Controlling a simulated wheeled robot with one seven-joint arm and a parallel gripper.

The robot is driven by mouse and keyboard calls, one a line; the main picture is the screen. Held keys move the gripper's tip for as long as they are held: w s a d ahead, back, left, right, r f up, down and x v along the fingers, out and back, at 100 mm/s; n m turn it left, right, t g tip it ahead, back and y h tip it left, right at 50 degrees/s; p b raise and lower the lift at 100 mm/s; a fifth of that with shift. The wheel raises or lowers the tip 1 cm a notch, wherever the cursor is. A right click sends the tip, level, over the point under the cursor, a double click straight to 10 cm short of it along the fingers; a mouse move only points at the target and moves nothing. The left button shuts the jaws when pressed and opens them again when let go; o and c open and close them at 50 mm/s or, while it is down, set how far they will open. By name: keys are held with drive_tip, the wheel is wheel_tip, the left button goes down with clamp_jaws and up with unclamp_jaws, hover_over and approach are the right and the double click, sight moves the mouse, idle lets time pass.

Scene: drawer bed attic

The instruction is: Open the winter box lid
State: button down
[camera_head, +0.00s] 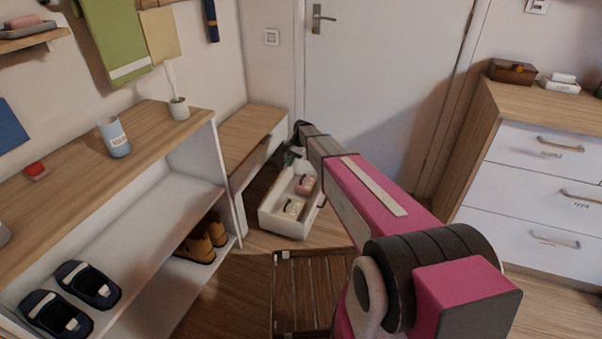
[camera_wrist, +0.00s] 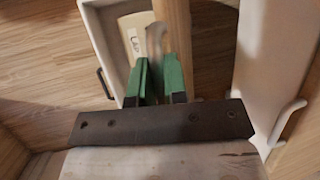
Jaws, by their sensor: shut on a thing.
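A white open drawer (camera_head: 285,220) is pulled out from the low bench at the back. It holds a cream box (camera_head: 293,207) and a pink box (camera_head: 306,185). In the wrist view a cream labelled box (camera_wrist: 138,36) lies in the white drawer (camera_wrist: 108,52); its label is too blurred to read. My gripper (camera_head: 297,153) is at the bench side, partly hidden by my arm. In the wrist view its green fingers (camera_wrist: 163,76) are shut on a pale narrow piece (camera_wrist: 156,45), beside a wooden edge. I cannot tell which box, if any, this piece belongs to.
The wooden-topped bench (camera_head: 245,130) stands against the back wall. A shoe shelf (camera_head: 150,215) with shoes is at left, a white dresser (camera_head: 545,190) at right. A slatted wooden piece (camera_head: 300,290) is on the floor in front of the drawer.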

drive_tip(key=w+a+r+h, duration=0.1)
drive_tip(key=w+a+r, duration=0.1)
drive_tip(key=a, duration=0.4)
drive_tip(key=shift+w+a+r+g, duration=0.2)
drive_tip(key=shift+w+r+g, duration=0.15)
drive_tip(key=shift+w, duration=0.15)
drive_tip(key=c, duration=1.2)
unclamp_jaws()
drive_tip(key=shift+o, duration=0.2)
drive_tip(key=v, duration=1.1)
drive_tip(key=shift+s, duration=0.1)
